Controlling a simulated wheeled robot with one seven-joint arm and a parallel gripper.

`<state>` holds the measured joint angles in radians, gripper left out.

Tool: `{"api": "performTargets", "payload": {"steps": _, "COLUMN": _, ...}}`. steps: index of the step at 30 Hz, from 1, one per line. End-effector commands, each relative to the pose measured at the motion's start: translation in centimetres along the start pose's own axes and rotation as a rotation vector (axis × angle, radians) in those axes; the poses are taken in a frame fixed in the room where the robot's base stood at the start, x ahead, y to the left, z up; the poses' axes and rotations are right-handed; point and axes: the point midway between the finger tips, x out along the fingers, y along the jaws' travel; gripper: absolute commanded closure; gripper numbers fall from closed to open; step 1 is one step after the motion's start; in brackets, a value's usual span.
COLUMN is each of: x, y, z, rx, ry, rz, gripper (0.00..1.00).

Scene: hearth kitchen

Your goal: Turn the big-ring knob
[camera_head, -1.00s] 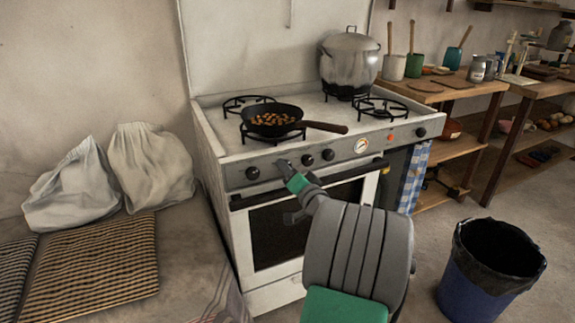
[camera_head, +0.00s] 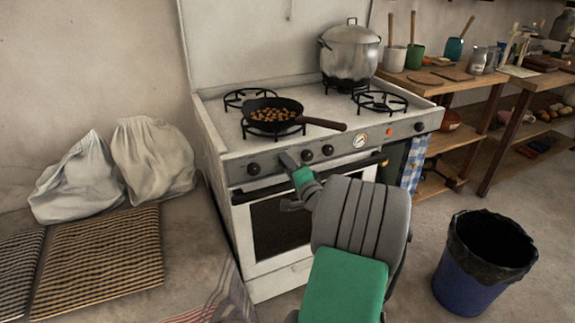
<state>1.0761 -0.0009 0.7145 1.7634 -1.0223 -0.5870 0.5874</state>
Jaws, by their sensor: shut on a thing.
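The white stove (camera_head: 210,150) stands in the middle, with a grey front panel carrying a row of dark knobs. My gripper (camera_head: 287,160) is at this panel, shut on the second knob from the left, which its fingers mostly hide. The far-left knob (camera_head: 253,169) shows uncovered, and two more knobs, one here (camera_head: 306,154) and one here (camera_head: 327,150), are just right of my gripper. Another knob (camera_head: 419,127) sits at the panel's right end. No labels can be read. Which way the held knob points cannot be seen.
A frying pan (camera_head: 285,104) with food sits on the front-left burner, its handle pointing right. A large pot (camera_head: 350,52) stands at the back right. The oven handle (camera_head: 345,169) runs below the knobs. A blue bin (camera_head: 465,285) stands on the floor at right.

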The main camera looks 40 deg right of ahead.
Motion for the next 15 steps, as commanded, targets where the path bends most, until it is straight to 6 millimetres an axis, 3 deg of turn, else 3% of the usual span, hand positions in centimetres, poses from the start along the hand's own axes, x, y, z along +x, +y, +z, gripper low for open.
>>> {"api": "performTargets", "payload": {"steps": 7, "x": -0.02, "y": 0.1, "z": 0.07, "rx": 0.003, "ry": -0.001, "rz": 0.001, "gripper": 1.0}}
{"api": "performTargets", "payload": {"steps": 8, "x": -0.02, "y": 0.1, "z": 0.07, "rx": 0.003, "ry": -0.001, "rz": 0.001, "gripper": 0.62}}
{"api": "performTargets", "payload": {"steps": 15, "x": -0.01, "y": 0.05, "z": 0.03, "rx": 0.001, "ry": 0.0, "rz": 0.001, "gripper": 0.43}}
